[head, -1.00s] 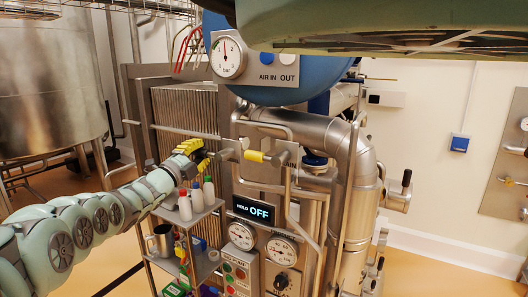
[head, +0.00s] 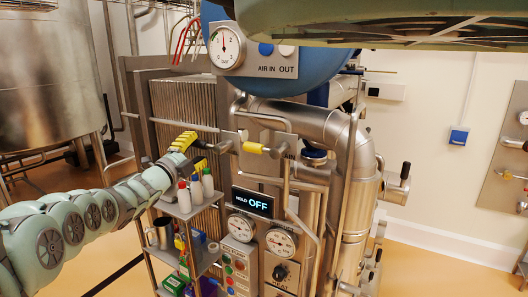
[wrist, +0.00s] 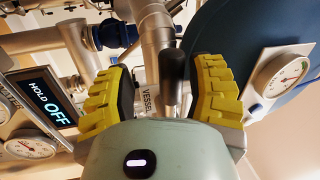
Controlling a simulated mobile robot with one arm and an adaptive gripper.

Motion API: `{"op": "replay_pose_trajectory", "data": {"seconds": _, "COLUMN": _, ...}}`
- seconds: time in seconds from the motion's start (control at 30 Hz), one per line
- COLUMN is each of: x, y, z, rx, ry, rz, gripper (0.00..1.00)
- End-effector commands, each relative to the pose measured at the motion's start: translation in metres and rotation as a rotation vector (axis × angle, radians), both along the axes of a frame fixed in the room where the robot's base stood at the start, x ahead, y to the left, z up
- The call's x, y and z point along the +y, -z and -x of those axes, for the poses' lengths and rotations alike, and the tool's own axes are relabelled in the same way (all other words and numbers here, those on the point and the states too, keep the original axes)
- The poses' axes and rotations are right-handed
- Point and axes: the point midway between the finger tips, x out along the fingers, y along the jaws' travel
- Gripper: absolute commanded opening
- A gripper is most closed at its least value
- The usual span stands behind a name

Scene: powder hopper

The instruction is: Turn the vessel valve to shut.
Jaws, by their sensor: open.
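My gripper (wrist: 172,85) has yellow ribbed fingers, spread wide apart. In the wrist view a black lever handle (wrist: 173,68) lies between the fingers, with visible gaps on both sides. A plate lettered VESSEL (wrist: 148,103) is just left of this handle. I cannot tell how deep the handle sits between the fingers. In the head view my gripper (head: 194,152) is at the hopper's pipework, above a small shelf. The black handle is not clear there, being small or hidden by the gripper.
The hold display (head: 252,203) reads OFF. A blue tank with a gauge (head: 225,47) is above, and a steel pipe (head: 352,170) runs down on the right.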

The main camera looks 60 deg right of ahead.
Motion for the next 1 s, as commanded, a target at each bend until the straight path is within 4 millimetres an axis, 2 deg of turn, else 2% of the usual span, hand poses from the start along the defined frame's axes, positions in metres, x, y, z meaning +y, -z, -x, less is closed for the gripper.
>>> {"op": "replay_pose_trajectory", "data": {"seconds": 1.0, "x": 0.103, "y": 0.024, "z": 0.01, "rx": 0.001, "ry": -0.006, "rz": -0.004, "gripper": 0.54}}
